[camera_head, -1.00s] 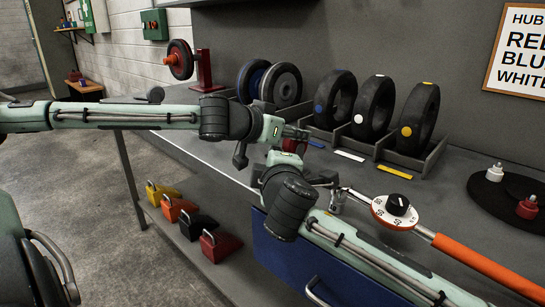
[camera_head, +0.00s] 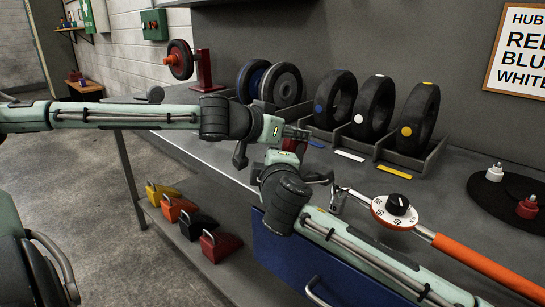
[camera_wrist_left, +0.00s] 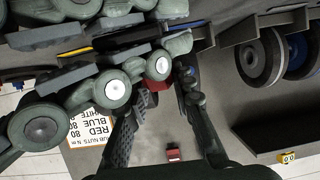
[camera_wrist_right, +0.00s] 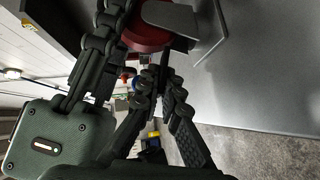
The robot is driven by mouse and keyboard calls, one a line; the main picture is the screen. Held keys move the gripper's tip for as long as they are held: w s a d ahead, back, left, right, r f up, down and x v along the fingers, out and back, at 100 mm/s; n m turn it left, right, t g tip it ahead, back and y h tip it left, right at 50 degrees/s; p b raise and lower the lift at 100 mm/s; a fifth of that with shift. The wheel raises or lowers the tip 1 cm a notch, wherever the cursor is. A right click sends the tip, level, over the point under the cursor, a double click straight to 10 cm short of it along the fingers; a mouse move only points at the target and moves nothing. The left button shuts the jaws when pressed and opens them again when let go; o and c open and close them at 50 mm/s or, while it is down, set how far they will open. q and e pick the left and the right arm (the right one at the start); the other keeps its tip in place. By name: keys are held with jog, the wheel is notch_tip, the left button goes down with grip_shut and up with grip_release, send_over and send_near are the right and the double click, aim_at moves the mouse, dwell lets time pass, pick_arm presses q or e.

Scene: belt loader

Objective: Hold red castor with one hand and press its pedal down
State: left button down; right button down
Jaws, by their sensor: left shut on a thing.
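The red castor (camera_head: 296,146) is mostly hidden between my two grippers in the head view. In the right wrist view its red wheel (camera_wrist_right: 150,39) shows beside a grey metal plate (camera_wrist_right: 172,17). My left gripper (camera_head: 298,133) is shut on the castor, above the bench front. Its dark fingers also show at the upper left of the right wrist view. My right gripper (camera_head: 322,180) is just below and in front of the castor. Its fingertips (camera_wrist_right: 155,80) look drawn together with nothing between them, close under the red wheel. Whether it touches the pedal is hidden.
A torque wrench (camera_head: 440,240) with a round dial and orange handle lies right of my right gripper. Black tyres (camera_head: 375,108) stand in a rack (camera_head: 440,150) behind. Coloured wedges (camera_head: 218,245) sit on a low shelf. A blue drawer (camera_head: 290,262) is below the bench.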

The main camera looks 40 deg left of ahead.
jog(key=shift+s+f+n+t+y, duration=0.1)
jog(key=shift+f+n+t+y, duration=0.4)
jog(key=shift+n+t, duration=0.25)
jog(key=c, duration=2)
grip_release()
jog(key=shift+s+d, duration=0.1)
jog(key=v, duration=1.1)
jog(key=shift+s+d, duration=0.25)
jog(key=shift+s, duration=0.1)
jog(key=shift+r, duration=0.1)
jog(key=shift+c, duration=0.4)
